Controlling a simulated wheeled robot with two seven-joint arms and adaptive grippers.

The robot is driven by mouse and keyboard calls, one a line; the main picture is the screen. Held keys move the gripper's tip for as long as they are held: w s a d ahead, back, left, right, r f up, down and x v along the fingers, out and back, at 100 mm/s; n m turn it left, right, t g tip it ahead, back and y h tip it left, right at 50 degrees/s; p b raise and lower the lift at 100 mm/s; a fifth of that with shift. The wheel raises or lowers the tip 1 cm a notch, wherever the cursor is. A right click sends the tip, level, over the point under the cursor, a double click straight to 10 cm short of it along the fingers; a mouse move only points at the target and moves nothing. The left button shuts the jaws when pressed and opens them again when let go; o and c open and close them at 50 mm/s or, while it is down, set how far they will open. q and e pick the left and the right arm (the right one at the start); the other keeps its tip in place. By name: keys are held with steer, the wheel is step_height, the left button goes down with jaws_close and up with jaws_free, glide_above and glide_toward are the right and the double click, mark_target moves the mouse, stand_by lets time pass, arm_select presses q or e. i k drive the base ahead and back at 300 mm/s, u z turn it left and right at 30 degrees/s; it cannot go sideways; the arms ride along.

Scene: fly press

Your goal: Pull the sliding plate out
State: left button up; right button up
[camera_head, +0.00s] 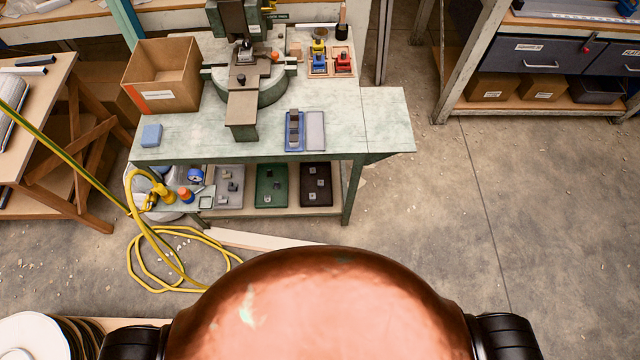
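The fly press (240,20) stands at the back of a green-topped workbench, its upper part cut off by the top edge of the picture. A round bed (270,92) sits under it. A dark, narrow sliding plate (243,105) lies on the bed under the press and reaches toward the bench's front edge. Its far end under the press is hard to make out. Neither of my grippers is in view, and nothing is seen touching the plate.
On the workbench (385,115), an open cardboard box (160,85) and blue block (151,135) are left of the plate. A blue tray (294,130) and grey pad (315,130) are right. Trays fill the lower shelf. A yellow hose (170,275) and plank (262,240) lie on the floor.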

mark_target(249, 64)
steer(key=u, duration=2.2)
steer(key=k, duration=0.5)
steer(key=z, duration=0.55)
